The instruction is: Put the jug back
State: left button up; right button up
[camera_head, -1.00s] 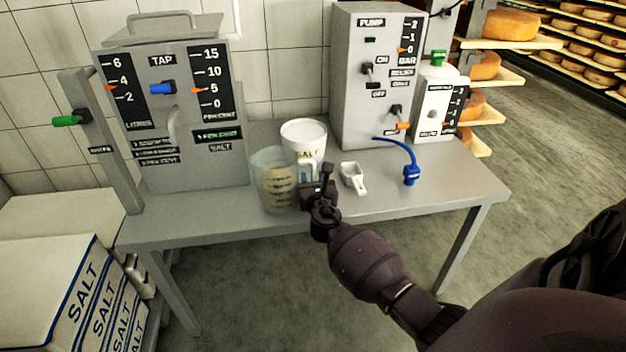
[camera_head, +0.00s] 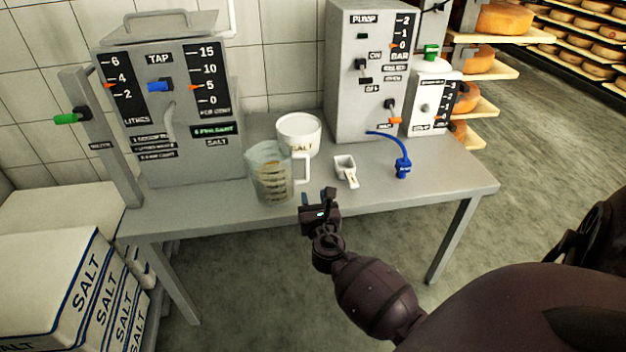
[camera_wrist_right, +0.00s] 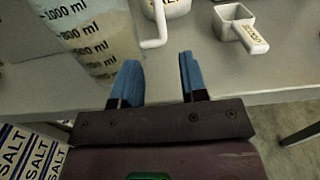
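The clear measuring jug (camera_head: 270,174) stands upright on the grey table, near its front edge, with its white handle (camera_head: 302,168) on the right side. In the right wrist view the jug (camera_wrist_right: 90,38) shows millilitre marks at the upper left, and its handle (camera_wrist_right: 155,42) hangs just beyond the fingers. My right gripper (camera_head: 318,200) is in front of the table edge, apart from the handle. Its two blue fingers (camera_wrist_right: 157,78) are spread with nothing between them. My left gripper is in neither view.
A white salt tub (camera_head: 299,134) stands behind the jug. A white scoop (camera_head: 345,170) and a blue hose end (camera_head: 403,168) lie to the right. The tap unit (camera_head: 180,110) and pump unit (camera_head: 365,75) stand at the back. Salt sacks (camera_head: 60,290) are stacked at the left.

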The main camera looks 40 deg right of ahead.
jog(key=s+a+f+m+g+y, duration=0.25)
jog(key=s+f+m, duration=0.25)
jog(key=s+m, duration=0.3)
jog(key=s+a+f+m+g+y, duration=0.1)
jog(key=s+a+f+m+y, duration=0.25)
jog(key=s+m, duration=0.55)
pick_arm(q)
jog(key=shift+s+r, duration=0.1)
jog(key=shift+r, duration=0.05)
pick_arm(e)
jog(key=s+a+m+g+y, duration=0.1)
jog(key=s+a+m+y, duration=0.1)
jog(key=s+a+m, duration=0.2)
jog(key=s+a+m+g+y, duration=0.1)
jog(key=s+a+m, duration=0.3)
jog(key=s+m, duration=0.3)
jog(key=s, duration=0.4)
jog(key=shift+s+a+y, duration=0.15)
jog(key=shift+s+y, duration=0.1)
jog(key=shift+y, duration=0.15)
